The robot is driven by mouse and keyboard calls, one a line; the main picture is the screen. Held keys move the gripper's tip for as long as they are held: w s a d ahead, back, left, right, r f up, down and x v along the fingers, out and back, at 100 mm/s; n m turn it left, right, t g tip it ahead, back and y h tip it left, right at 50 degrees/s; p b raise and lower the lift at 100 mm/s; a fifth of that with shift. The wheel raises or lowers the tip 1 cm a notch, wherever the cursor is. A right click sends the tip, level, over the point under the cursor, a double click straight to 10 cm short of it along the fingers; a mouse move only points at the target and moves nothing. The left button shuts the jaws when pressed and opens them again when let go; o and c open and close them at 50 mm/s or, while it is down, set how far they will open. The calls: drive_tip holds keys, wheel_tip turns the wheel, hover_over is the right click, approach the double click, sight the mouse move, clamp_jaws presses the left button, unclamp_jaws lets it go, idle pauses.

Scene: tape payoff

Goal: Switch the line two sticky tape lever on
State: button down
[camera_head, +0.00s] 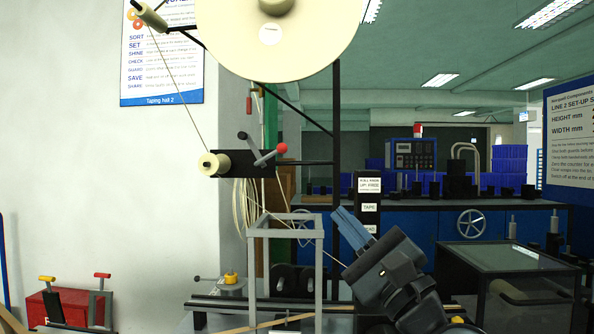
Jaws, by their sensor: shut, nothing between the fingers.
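A grey lever with a red knob (281,148) and one with a black knob (242,135) stick up from a black bracket (245,165), beside a small cream roller (214,164). A black post carries white labels; one reads TAPE (369,207), and another lower down is partly hidden. I cannot tell from the picture which lever is the line two tape lever. My gripper (338,212) has blue fingers, shut and empty. It points up and left, low in front of the labelled post, apart from the levers and below and right of the red knob.
A large cream tape reel (275,35) hangs above, with tape strands running down. A grey frame (286,225) stands left of my gripper. A dark glass-topped table (487,258) is at right. A red box (52,306) with levers beside it is at lower left.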

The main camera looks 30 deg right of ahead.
drive_tip(key=shift+w+r, duration=0.1)
drive_tip(key=s+a+r+p+x, duration=0.1)
drive_tip(key=p+x, duration=0.3)
drive_tip(key=x, duration=0.8)
drive_tip(key=shift+a+r, duration=0.4)
drive_tip(key=shift+a, duration=0.15)
drive_tip(key=shift+w+r, duration=0.1)
drive_tip(key=shift+w, duration=0.05)
